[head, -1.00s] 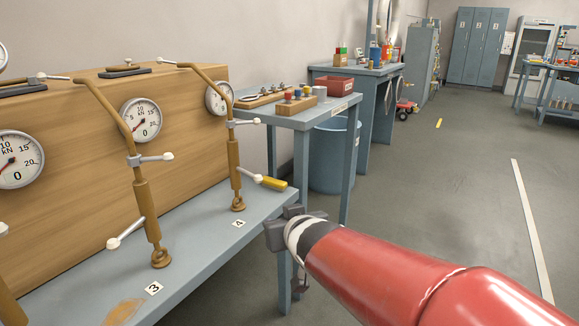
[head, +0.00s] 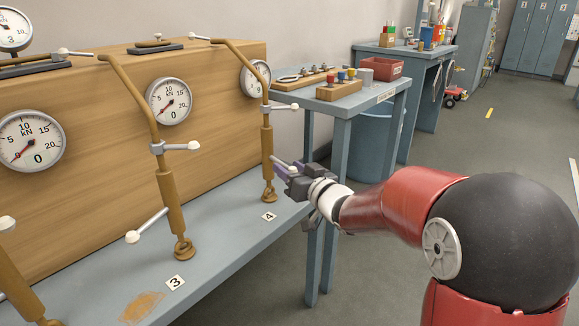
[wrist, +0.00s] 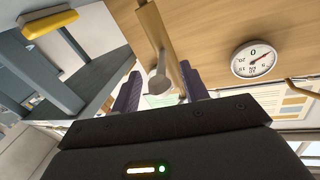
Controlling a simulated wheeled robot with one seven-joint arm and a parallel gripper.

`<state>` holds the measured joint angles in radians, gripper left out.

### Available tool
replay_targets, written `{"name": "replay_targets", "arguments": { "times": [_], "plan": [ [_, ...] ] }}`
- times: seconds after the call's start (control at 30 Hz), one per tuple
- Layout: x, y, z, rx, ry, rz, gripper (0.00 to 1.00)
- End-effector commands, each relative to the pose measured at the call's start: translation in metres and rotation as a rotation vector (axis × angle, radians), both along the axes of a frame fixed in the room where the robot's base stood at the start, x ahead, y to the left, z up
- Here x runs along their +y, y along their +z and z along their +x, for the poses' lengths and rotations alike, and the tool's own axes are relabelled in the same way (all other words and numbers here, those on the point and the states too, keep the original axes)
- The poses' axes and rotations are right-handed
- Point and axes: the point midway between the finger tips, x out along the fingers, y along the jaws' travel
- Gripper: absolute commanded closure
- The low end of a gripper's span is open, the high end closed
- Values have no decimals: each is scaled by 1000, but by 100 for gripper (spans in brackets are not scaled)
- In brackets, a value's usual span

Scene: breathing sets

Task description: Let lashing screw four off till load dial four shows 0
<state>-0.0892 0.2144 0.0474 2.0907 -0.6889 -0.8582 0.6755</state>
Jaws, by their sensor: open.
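Lashing screw four (head: 267,138) is a brown upright rod on the bench by the label 4 (head: 269,216). A short white-tipped lever sticks out from its upper collar. Load dial four (head: 256,79) is on the wooden panel behind it. In the wrist view a dial (wrist: 253,58) appears upside down, with a 0 legible and its red needle slanted off to one side; the exact reading is unclear. My gripper (head: 282,168) is at the screw's lower part, open. In the wrist view its purple fingers (wrist: 160,73) stand either side of the screw's pale lower lever (wrist: 158,82); contact is unclear.
Screw three (head: 170,190), with its levers, stands to the left; its dial (head: 169,101) is behind. A side table (head: 340,105) with small parts stands close behind my gripper. Open floor is to the right.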

Motion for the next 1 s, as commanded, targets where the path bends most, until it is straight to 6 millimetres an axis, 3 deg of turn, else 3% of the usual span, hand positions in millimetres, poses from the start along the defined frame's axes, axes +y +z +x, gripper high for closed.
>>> {"name": "replay_targets", "arguments": {
  "times": [0.4,0.77,1.0],
  "plan": [
    [8,0,10,1,-1,1,55],
    [7,0,10,0,-2,0,100],
    [8,-1,9,0,-2,0,100]
  ]
}}
